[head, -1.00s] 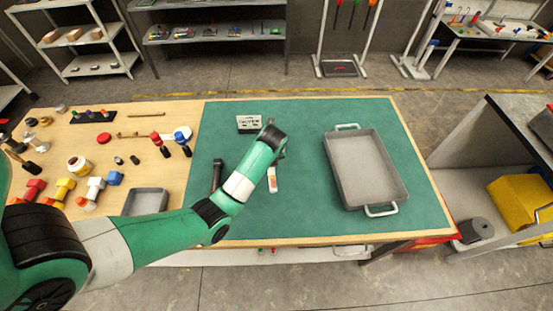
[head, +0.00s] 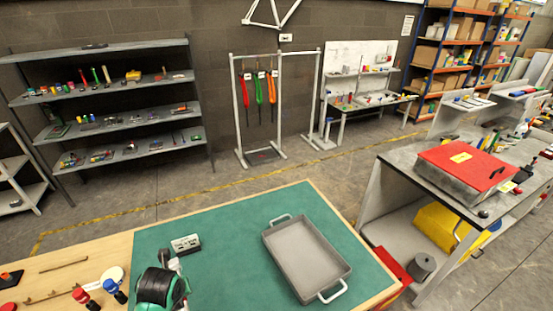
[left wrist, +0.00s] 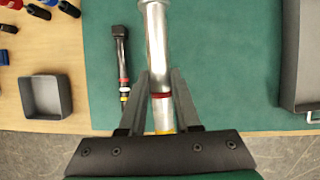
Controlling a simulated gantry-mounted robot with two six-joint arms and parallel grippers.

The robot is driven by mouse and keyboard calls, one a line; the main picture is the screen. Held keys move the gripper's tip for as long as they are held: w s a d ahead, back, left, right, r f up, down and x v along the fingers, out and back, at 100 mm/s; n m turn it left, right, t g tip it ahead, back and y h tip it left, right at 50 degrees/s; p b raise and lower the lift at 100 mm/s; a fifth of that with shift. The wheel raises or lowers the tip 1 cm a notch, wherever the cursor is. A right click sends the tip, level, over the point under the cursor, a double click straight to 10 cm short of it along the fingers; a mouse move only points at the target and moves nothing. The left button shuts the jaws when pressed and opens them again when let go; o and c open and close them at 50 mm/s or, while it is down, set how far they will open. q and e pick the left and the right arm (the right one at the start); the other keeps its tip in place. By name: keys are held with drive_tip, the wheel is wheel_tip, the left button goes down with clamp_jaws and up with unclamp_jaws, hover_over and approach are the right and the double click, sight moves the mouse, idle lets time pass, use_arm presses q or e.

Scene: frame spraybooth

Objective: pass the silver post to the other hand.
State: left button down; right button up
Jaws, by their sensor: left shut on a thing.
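The silver post (left wrist: 157,40) is a shiny metal rod with a wider top end, a red band and a yellow band lower down. In the left wrist view it stands between the two fingers of my left gripper (left wrist: 160,78), which is shut on it near the red band. Its lower end is hidden behind the gripper body. In the head view my left arm covers most of the gripper and post at the bottom left of the green mat (head: 225,265). My right gripper is in neither current view.
A dark tool (left wrist: 121,60) with coloured bands lies left of the post. A grey tray with handles (head: 268,240) sits on the mat's right side. A small labelled block (head: 186,244) lies at the mat's back. A small grey bin (left wrist: 28,98) stands on the wood at left.

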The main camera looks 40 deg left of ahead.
use_arm(q)
wheel_tip(320, 180, up, 17)
drive_tip(key=p, duration=1.5)
drive_tip(key=shift+r, duration=0.2)
use_arm(e)
wheel_tip(320, 180, up, 17)
drive_tip(key=shift+r, duration=0.2)
drive_tip(key=shift+f, duration=0.1)
use_arm(q)
drive_tip(key=shift+w+d, duration=0.1)
drive_tip(key=w+d+f, duration=0.3)
drive_tip(key=w+d, duration=0.2)
drive_tip(key=d, duration=0.8)
drive_tip(key=w+d+f, duration=0.3)
drive_tip(key=w+d, duration=0.2)
drive_tip(key=d, duration=0.8)
drive_tip(key=w+d+f, duration=0.3)
drive_tip(key=w+d, duration=0.3)
drive_tip(key=d, duration=0.7)
drive_tip(key=shift+d+f, duration=0.2)
drive_tip(key=shift+d, duration=0.05)
use_arm(e)
drive_tip(key=shift+o, duration=1.4)
use_arm(q)
drive_tip(key=shift+s, duration=0.1)
use_arm(e)
drive_tip(key=shift+h, duration=0.3)
